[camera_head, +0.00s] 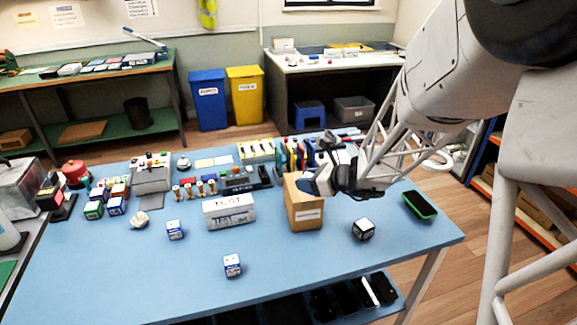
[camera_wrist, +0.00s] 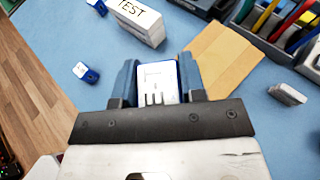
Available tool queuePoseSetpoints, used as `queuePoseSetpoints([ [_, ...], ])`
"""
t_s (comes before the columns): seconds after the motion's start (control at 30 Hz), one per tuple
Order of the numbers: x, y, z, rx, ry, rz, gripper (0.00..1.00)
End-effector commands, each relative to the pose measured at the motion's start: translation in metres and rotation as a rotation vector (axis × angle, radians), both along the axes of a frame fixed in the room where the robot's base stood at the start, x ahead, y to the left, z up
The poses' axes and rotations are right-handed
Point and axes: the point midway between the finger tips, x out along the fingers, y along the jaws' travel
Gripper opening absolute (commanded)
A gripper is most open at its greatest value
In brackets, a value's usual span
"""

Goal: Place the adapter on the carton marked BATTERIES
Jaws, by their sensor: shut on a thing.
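My gripper (camera_head: 318,184) is at the upper part of the brown carton (camera_head: 303,212); the wrist view (camera_wrist: 158,84) shows it shut on a white and blue adapter (camera_wrist: 158,78) with dark prongs. In the head view the adapter is mostly hidden by the fingers. In the wrist view the carton's plain top (camera_wrist: 222,62) lies just right of and beyond the right finger. I cannot tell whether the adapter touches the carton.
A white box marked TEST (camera_head: 229,212) stands left of the carton. Blue and white blocks (camera_head: 175,230) (camera_head: 232,265) lie on the blue table. A black and white cube (camera_head: 363,229) and a green-rimmed tray (camera_head: 420,205) are right. The front middle of the table is mostly clear.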

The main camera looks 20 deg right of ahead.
Motion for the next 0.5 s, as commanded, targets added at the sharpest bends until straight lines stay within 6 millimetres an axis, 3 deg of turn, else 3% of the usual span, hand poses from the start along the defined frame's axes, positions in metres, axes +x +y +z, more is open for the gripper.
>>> queuePoseSetpoints([
  [0.5, 0.071, -0.008, -0.007, 0.0, 0.0, 0.0, 0.15],
])
